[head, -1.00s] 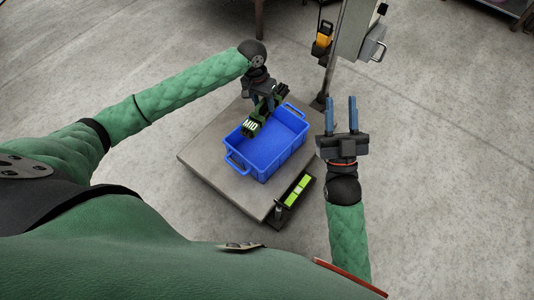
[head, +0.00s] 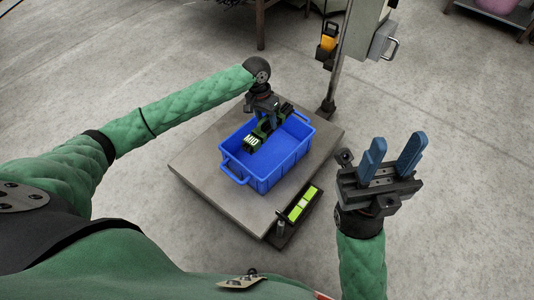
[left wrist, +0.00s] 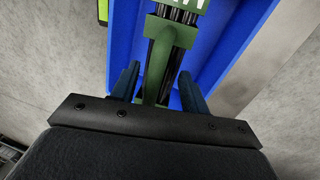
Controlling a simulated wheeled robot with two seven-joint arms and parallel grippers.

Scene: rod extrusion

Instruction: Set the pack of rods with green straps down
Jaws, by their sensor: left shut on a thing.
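The pack of rods with green straps (head: 252,143) has a label reading "MID" on its end. My left gripper (head: 265,120) is shut on the pack, which sits in or just over the blue crate (head: 265,183). The left wrist view shows the pack's green strap and handle (left wrist: 165,52) between the two fingers of that gripper (left wrist: 158,88), with the blue crate (left wrist: 232,25) around it. Whether the pack touches the crate floor I cannot tell. My right gripper (head: 397,153) is open and empty, to the right of the crate and clear of it.
The crate stands on a grey platform (head: 205,185) with a column (head: 343,60) at its back right. A display bar with a green-yellow strip (head: 299,204) is at the platform's front right edge.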

